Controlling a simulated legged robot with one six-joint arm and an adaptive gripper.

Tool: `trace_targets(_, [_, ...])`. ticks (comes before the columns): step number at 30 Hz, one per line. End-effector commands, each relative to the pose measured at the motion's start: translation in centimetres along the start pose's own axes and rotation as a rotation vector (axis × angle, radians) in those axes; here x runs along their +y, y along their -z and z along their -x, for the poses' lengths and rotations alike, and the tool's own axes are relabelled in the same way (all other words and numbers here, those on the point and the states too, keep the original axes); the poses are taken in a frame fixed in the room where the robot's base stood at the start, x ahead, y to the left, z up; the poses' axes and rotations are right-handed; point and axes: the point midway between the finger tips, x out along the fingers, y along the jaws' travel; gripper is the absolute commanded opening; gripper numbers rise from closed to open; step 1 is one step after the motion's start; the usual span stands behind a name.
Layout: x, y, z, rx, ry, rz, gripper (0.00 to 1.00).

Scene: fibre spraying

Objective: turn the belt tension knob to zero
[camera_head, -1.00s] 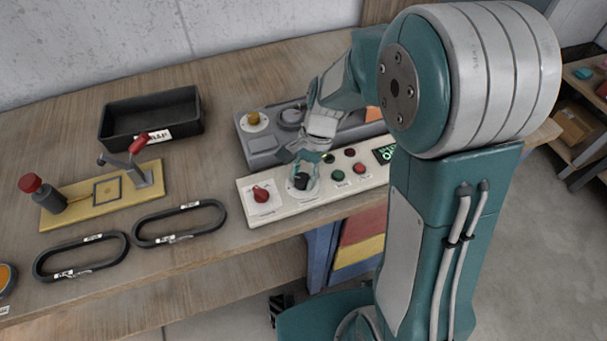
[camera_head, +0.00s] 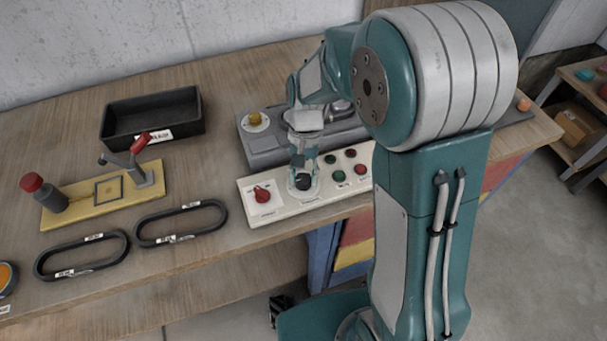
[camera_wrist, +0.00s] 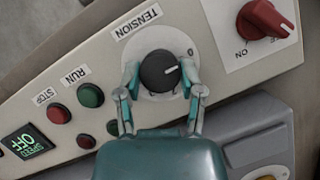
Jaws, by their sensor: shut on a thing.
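The belt tension knob (camera_wrist: 160,71) is black and round with a white pointer line, on a pale dial under a "TENSION" label in the wrist view. Its pointer line points to the right and slightly up in that view, toward the side where a "0" mark (camera_wrist: 187,92) partly shows near the finger. My gripper (camera_wrist: 160,80) has one finger on each side of the knob and is shut on it. In the head view the knob (camera_head: 303,182) sits under my gripper (camera_head: 303,170), which points down at the white control panel (camera_head: 285,208).
A red rotary switch (camera_wrist: 264,20) sits beside the knob. Green and red buttons and a lit green display (camera_wrist: 27,142) are on the other side. A black bin (camera_head: 150,117), a yellow fixture (camera_head: 75,216) and two black belt loops (camera_head: 180,223) lie to the left.

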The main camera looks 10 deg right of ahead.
Motion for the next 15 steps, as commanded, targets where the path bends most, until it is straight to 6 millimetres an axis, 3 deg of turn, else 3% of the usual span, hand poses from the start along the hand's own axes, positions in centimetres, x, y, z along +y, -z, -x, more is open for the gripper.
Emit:
trace_targets(12, [-0.12,0.18,0.1,0.008,0.0,0.009,0.02])
trace_targets(13, [-0.12,0.18,0.1,0.008,0.0,0.009,0.54])
trace_targets(15, [-0.12,0.17,0.1,0.008,0.0,0.009,0.84])
